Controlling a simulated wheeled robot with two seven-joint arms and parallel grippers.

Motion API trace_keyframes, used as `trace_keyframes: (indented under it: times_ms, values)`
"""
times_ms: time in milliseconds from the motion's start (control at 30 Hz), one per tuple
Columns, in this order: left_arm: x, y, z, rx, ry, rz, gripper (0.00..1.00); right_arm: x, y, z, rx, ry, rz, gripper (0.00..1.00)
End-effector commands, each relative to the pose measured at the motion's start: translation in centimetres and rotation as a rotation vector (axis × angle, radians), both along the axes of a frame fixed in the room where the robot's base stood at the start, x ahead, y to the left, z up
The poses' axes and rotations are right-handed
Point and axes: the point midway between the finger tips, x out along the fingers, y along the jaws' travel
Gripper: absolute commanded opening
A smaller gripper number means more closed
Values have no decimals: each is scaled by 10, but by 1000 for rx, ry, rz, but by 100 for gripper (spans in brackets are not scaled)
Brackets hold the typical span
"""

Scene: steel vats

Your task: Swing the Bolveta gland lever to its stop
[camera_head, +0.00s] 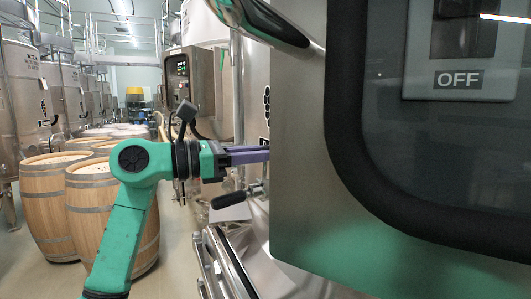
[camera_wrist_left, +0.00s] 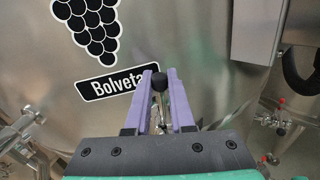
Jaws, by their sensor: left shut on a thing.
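The steel vat (camera_wrist_left: 215,50) fills the left wrist view and bears a black "Bolveta" label (camera_wrist_left: 110,84) under a grape emblem. The Bolveta gland lever (camera_wrist_left: 160,82) shows there as a black knob on a thin metal rod, between my purple fingertips. My left gripper (camera_wrist_left: 160,76) is shut on it; the fingers cover part of the label and of the rod. In the head view my left gripper (camera_head: 262,154) reaches right to the vat (camera_head: 256,95), and the cabinet edge hides its tips and the lever.
A large steel cabinet (camera_head: 300,150) with an OFF switch panel (camera_head: 458,80) fills the right of the head view. A black-gripped handle (camera_head: 228,199) sits just below my left gripper. Wooden barrels (camera_head: 45,205) stand at the left. Red-marked valves (camera_wrist_left: 281,102) show at right in the wrist view.

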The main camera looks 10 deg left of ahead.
Motion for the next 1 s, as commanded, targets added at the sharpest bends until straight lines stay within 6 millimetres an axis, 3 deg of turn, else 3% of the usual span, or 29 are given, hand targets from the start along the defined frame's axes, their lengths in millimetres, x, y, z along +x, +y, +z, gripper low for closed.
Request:
trace_keyframes:
  times_ms: [467, 1000]
  values:
    - [-4, -3, -1, 42, -51, 1, 0, 0, 0, -4, 0, 0, 0, 50]
    - [-27, -21, -15, 315, -384, 2, 0, 0, 0, -26, 0, 0, 0, 50]
